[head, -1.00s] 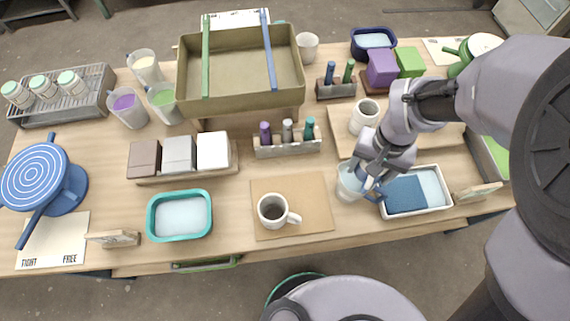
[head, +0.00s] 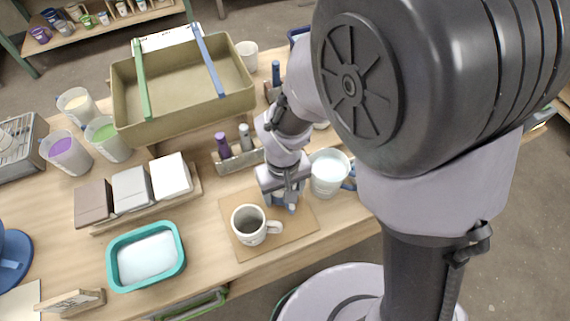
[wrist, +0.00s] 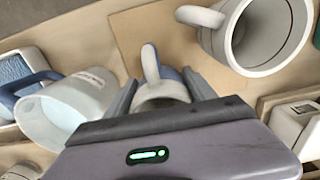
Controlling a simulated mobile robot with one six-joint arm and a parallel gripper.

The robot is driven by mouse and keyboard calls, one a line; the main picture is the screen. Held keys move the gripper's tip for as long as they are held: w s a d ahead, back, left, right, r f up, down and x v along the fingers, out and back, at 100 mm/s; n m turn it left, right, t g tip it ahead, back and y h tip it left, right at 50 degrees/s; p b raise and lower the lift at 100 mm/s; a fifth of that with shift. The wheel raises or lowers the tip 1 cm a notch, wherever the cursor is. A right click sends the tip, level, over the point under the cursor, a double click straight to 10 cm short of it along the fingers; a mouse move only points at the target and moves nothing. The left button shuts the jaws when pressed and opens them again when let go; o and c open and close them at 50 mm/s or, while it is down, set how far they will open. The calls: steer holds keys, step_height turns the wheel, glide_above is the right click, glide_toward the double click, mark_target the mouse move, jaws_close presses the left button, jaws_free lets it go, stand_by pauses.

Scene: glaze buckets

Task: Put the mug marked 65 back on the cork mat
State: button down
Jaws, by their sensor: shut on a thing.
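My gripper (head: 284,203) is shut on a small mug, mostly hidden by the fingers in the head view. In the wrist view the held mug (wrist: 160,92) is pale with a handle pointing up. No number is readable on it. It is at the right part of the cork mat (head: 246,250), also in the wrist view (wrist: 125,35); I cannot tell whether it touches the mat. Another white mug (head: 247,226) stands on the mat to the left, its handle towards the held mug. It also shows in the wrist view (wrist: 222,42).
A white jug with a blue handle (head: 328,174) stands just right of my gripper. A rack of bottles (head: 238,160) is behind the mat. A teal tub (head: 112,262) and a block stand (head: 100,228) are to the left. The mat's front part is bare.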

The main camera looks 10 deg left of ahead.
steer(key=shift+f, duration=0.5)
steer(key=shift+c, duration=1.6)
jaws_free()
step_height(320, 180, up, 12)
steer(key=r+p, duration=0.1)
steer(key=p, duration=0.5)
steer(key=s+d+r+m+t+y, duration=0.1)
steer(key=s+d+r+m+t, duration=0.2)
steer(key=d+r+m, duration=0.2)
steer(key=s+d+r+m+t+y, duration=0.1)
steer(key=d+r+m, duration=0.4)
steer(key=d+r, duration=0.5)
steer(key=shift+s+d+r+m+t, duration=0.2)
steer(key=shift+s+r+m+t, duration=0.2)
steer(key=shift+s+r+t, duration=0.5)
steer(key=shift+c, duration=0.3)
